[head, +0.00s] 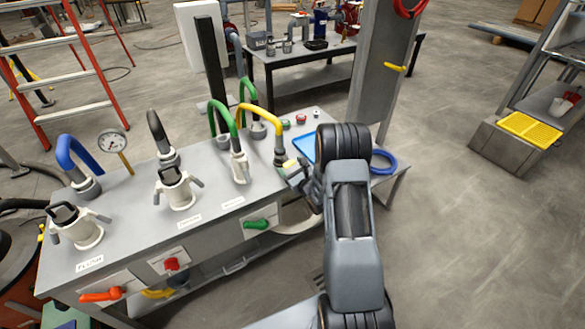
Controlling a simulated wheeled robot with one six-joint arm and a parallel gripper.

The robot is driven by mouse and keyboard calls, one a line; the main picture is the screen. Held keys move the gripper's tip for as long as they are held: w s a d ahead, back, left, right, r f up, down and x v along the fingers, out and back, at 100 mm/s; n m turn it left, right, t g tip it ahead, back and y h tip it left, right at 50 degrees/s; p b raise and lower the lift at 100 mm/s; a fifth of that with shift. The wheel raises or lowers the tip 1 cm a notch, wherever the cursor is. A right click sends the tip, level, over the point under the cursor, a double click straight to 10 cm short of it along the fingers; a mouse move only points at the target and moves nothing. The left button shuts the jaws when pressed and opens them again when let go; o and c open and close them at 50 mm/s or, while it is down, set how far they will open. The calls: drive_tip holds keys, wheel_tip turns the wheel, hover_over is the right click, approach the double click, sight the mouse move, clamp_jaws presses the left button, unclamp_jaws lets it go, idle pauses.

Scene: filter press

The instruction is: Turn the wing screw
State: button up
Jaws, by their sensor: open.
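I cannot pick out a wing screw for certain at this size. White fittings with side handles stand on the grey bench (135,225): a left one (80,230), a middle one (177,190) and a slimmer right one (239,167). My gripper (291,170) is over the right part of the bench, right of the slim fitting and just below the end of the yellow hose (264,112). It is small in view and partly hidden by my arm. Its jaws are open, and I see nothing clearly held. A pale yellow piece shows at its tip; I cannot tell what it is.
A blue hose (75,148), a black hose (157,130) and green hoses (221,112) rise from the bench. A pressure gauge (113,142) stands at the back. A grey post (383,65) stands behind my arm.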

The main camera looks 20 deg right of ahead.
drive_tip(key=s+d, duration=0.1)
drive_tip(key=s, duration=1.2)
drive_tip(key=shift+s+d, duration=0.3)
drive_tip(key=shift+s, duration=0.1)
